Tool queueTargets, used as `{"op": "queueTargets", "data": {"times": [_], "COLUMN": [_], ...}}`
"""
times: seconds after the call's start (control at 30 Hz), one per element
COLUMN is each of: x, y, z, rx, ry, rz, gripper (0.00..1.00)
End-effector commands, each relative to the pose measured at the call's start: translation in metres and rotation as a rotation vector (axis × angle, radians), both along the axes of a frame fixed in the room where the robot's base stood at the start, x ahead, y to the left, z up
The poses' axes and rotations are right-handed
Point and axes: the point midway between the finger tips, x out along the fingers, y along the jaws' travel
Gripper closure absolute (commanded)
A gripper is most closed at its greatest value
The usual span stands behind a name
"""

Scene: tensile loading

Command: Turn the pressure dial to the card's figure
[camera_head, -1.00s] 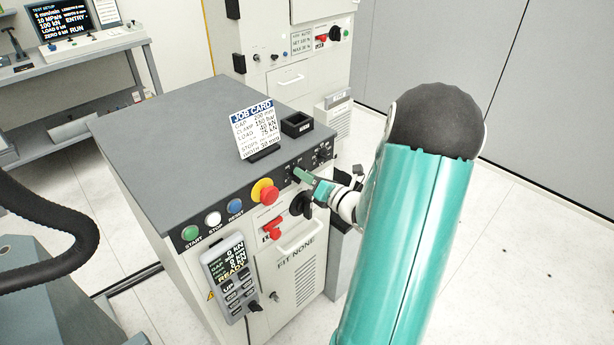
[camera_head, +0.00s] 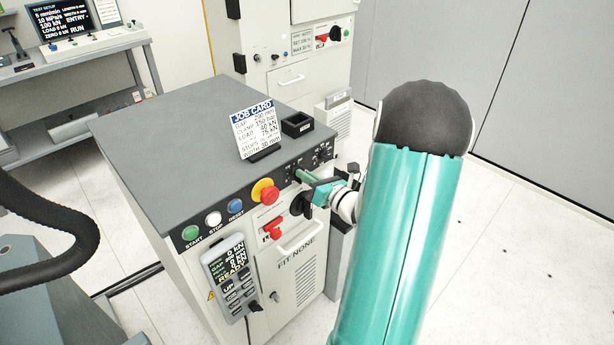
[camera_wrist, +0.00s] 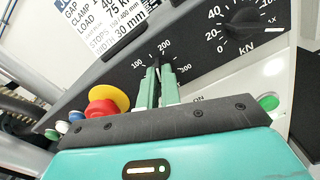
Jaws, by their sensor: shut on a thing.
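The pressure dial sits on the dark front panel. Its scale (camera_wrist: 182,57), marked 100, 200 and 300, shows in the wrist view. My gripper (camera_wrist: 157,82) is shut on the dial's knob, with one green finger on each side; the fingers mostly hide the knob and its pointer. In the head view my gripper (camera_head: 304,177) reaches the panel from the right. The job card (camera_head: 255,130) stands on the console top and seems to read CLAMP 150 bar. Part of the card (camera_wrist: 105,22) also shows in the wrist view.
A kN dial (camera_wrist: 243,17) is close on the right of my fingers. The red and yellow emergency stop (camera_head: 265,191) is close on the left, with blue, white and green buttons beyond. A red switch (camera_head: 272,229) and a handle are below. A black tray (camera_head: 297,124) stands beside the card.

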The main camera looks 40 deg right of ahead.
Motion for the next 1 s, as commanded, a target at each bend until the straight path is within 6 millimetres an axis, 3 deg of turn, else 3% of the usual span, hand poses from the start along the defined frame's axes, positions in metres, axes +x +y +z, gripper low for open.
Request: {"op": "queueTargets", "data": {"times": [0.5,1.0], "x": [-0.0009,-0.0012], "y": [0.0023,0.0025], "z": [0.0005,0.0004], "rx": [-0.323,-0.372], "ry": [-0.009,-0.01], "rz": [-0.002,-0.002], "gripper": [1.0,1.0]}}
